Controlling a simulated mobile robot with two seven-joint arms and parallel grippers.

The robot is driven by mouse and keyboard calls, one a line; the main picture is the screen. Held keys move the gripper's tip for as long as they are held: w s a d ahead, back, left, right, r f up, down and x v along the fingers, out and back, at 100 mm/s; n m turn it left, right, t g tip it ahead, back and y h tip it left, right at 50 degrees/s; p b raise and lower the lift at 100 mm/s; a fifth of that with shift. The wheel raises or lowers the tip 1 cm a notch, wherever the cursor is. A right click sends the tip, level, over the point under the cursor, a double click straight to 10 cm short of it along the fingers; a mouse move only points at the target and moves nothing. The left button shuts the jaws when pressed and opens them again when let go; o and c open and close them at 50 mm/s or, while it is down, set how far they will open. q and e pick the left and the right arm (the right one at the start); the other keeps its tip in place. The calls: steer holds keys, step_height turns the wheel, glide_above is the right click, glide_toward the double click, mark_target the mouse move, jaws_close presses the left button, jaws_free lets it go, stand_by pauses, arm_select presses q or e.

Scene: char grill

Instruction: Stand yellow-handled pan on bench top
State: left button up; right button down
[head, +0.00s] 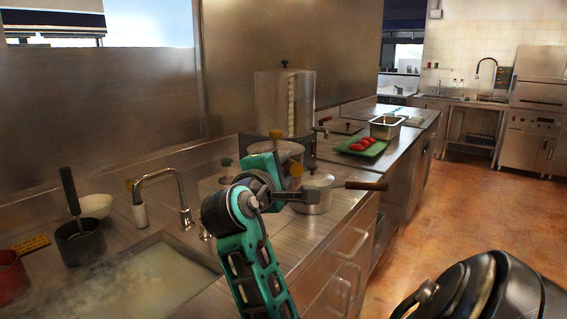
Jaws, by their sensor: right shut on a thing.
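The yellow-handled pan (289,149) is a pale metal pan with yellow-orange grips, in the middle of the head view. It sits close behind my right gripper (279,181), at the steel bench top (335,215). My right gripper is shut on the pan, as far as the view shows. The wrist and teal arm links hide the fingertips and part of the pan. I cannot tell whether the pan's base touches the bench. My left gripper is not in view.
A small saucepan (313,199) with a brown handle stands just right of the gripper. A clear-sided dispenser (272,100) is behind. A green tray (362,148) with red items lies farther right. A sink (150,282) with a tap (182,190) and dark pot (80,243) are left.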

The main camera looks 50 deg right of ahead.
step_height(320, 180, down, 14)
steer(key=b, duration=0.3)
steer(key=shift+f, duration=0.15)
steer(key=c, duration=0.8)
jaws_free()
steer(key=shift+f, duration=0.2)
steer(key=shift+a, duration=0.1)
